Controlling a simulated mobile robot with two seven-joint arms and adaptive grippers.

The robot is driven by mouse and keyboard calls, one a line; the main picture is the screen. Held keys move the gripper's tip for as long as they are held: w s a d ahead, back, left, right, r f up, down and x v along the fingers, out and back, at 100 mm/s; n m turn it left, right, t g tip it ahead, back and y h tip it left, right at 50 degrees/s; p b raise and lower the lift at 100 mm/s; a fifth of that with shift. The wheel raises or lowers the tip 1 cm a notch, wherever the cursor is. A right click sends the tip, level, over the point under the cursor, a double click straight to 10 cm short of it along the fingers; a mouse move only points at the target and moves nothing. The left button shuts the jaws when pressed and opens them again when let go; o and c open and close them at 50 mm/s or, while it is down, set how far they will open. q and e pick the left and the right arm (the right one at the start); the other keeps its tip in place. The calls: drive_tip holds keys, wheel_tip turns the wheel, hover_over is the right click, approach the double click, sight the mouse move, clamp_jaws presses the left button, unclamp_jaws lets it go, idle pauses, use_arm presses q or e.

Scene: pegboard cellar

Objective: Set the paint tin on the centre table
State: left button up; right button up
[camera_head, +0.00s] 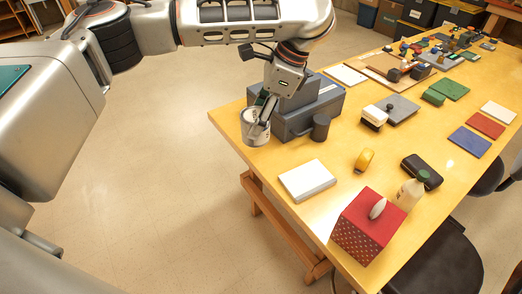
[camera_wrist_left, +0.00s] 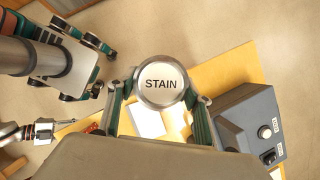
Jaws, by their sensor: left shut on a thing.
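The paint tin (camera_head: 256,130) is a pale cylinder, and its round lid reads STAIN in the left wrist view (camera_wrist_left: 161,84). My left gripper (camera_head: 264,106) is shut on it, with a finger on either side of the tin in the wrist view (camera_wrist_left: 161,92). The tin is upright at the near left end of the long yellow wooden table (camera_head: 262,162). I cannot tell whether its base touches the top. What looks like my right gripper (camera_wrist_left: 45,129) is small at the lower left of the wrist view; its fingers are unclear.
A grey machine (camera_head: 308,110) stands right beside the tin, with a dark cylinder (camera_head: 320,127) by it. Dark chairs (camera_head: 440,262) stand along the right side.

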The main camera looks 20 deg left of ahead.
use_arm(q)
drive_tip(key=w+d+r+m+t+h, duration=0.1)
drive_tip(key=w+r+m+t+h, duration=0.15)
drive_tip(key=w+m, duration=0.45)
drive_tip(key=w+d+r+m+t+h, duration=0.1)
drive_tip(key=w+m+t, duration=0.25)
drive_tip(key=m, duration=0.75)
drive_tip(key=shift+w+a+f+m+h, duration=0.65)
drive_tip(key=shift+w+a+f+m, duration=0.35)
drive_tip(key=shift+a+m, duration=1)
drive_tip(key=f, duration=1.9)
drive_tip(key=shift+s+a+f, duration=0.1)
drive_tip(key=shift+a+f, duration=0.2)
drive_tip(key=o, duration=1.4)
drive_tip(key=shift+f, duration=0.1)
drive_tip(key=v, duration=1.2)
drive_tip(key=shift+d, duration=0.1)
